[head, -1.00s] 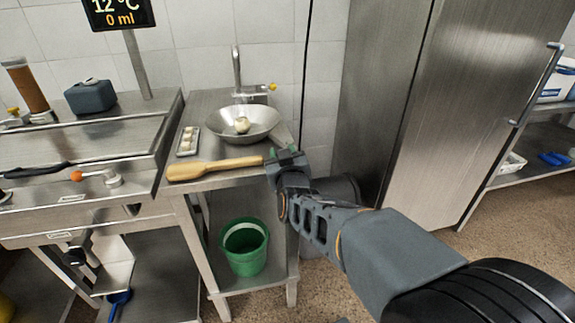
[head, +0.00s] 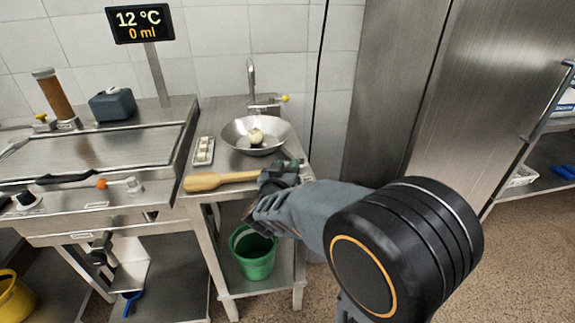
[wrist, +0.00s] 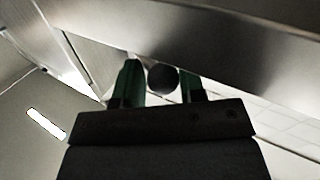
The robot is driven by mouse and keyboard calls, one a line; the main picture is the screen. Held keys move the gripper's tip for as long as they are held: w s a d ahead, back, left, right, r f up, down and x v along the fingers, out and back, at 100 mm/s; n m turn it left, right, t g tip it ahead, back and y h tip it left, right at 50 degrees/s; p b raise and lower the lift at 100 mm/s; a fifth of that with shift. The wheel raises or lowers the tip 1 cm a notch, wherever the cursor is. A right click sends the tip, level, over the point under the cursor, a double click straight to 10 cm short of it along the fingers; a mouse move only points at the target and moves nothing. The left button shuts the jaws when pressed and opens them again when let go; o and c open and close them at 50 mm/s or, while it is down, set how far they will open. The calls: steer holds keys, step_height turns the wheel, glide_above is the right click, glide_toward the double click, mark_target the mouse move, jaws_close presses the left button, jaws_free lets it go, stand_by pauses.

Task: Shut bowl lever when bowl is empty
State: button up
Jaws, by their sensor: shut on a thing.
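A steel bowl (head: 236,137) sits on the small steel counter under the tap. A pale round piece (head: 256,136) with a darker lower side lies in the bowl. My gripper (head: 289,164) is at the counter's front right edge, in front of the bowl and to its right. In the wrist view, a dark round knob (wrist: 162,79) sits between my green fingertips, and my gripper is shut on it. The head view hides this knob behind my gripper. I cannot tell how it joins the bowl.
A wooden paddle (head: 204,181) lies along the counter front, its handle reaching toward my gripper. A small tray (head: 198,151) of pale pieces stands left of the bowl. A green bucket (head: 252,267) stands on the shelf below. The tap (head: 252,80) rises behind the bowl.

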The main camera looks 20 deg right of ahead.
steer(key=shift+w+r, duration=0.1)
steer(key=shift+r, duration=0.15)
steer(key=o, duration=0.9)
steer(key=shift+f, duration=0.2)
steer(key=shift+o, duration=0.2)
steer(key=b+v, duration=0.1)
steer(key=v, duration=1.2)
steer(key=shift+s+a, duration=0.2)
steer(key=shift+a, duration=0.1)
